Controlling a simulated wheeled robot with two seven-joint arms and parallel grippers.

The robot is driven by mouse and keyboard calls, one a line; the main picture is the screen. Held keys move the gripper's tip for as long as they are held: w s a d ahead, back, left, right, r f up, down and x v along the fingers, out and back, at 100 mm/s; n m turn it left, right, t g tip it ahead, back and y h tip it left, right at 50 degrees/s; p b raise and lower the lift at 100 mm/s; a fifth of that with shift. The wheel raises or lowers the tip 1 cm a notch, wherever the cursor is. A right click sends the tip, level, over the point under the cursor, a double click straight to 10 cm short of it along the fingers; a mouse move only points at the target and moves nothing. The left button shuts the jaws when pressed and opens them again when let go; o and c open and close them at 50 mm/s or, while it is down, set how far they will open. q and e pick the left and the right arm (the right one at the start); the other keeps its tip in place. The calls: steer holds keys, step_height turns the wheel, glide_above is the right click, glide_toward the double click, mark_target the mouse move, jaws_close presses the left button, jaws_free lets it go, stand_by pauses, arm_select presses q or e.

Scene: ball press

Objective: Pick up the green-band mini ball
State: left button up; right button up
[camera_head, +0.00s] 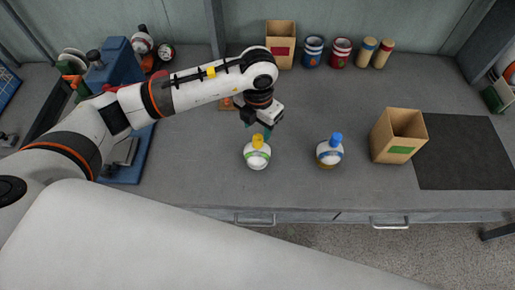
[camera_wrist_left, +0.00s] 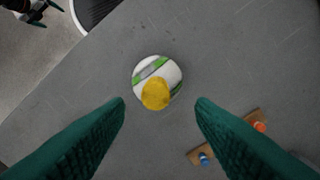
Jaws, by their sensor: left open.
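The green-band mini ball (camera_head: 256,160) is white with a green band and a yellow knob on top. It stands on the grey table near the front edge; the left wrist view shows it (camera_wrist_left: 142,72) from above. My left gripper (camera_head: 267,130) is above and just behind the ball in the head view. Its teal fingers are open and empty in the left wrist view (camera_wrist_left: 160,106), and the ball appears beyond the gap between them. What seems to be my right gripper (camera_wrist_left: 38,14) shows small and cut off in that view's top left corner; its jaw state is unclear.
A blue-knobbed, blue-banded ball (camera_head: 329,153) stands to the right. An open box with a green label (camera_head: 391,153) and a dark mat (camera_head: 463,155) lie further right. A red-labelled box (camera_head: 281,48) and several cans (camera_head: 341,52) stand at the back. A blue machine (camera_head: 117,70) is left.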

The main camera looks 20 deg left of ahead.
mark_target(258, 137)
arm_select(q)
steer(key=shift+s+d+f+p, duration=0.1)
steer(key=shift+s+f+p, duration=0.05)
steer(key=shift+f+p, duration=0.35)
steer(key=shift+s+d+f+p, duration=0.1)
steer(key=shift+f+p, duration=0.2)
steer(key=shift+f, duration=0.25)
step_height(258, 137, down, 2)
steer(key=shift+f, duration=0.45)
jaws_close()
arm_select(e)
steer(key=shift+w+r, duration=0.4)
steer(key=shift+r, duration=0.2)
steer(key=shift+w+r, duration=0.4)
steer(key=shift+r, duration=0.2)
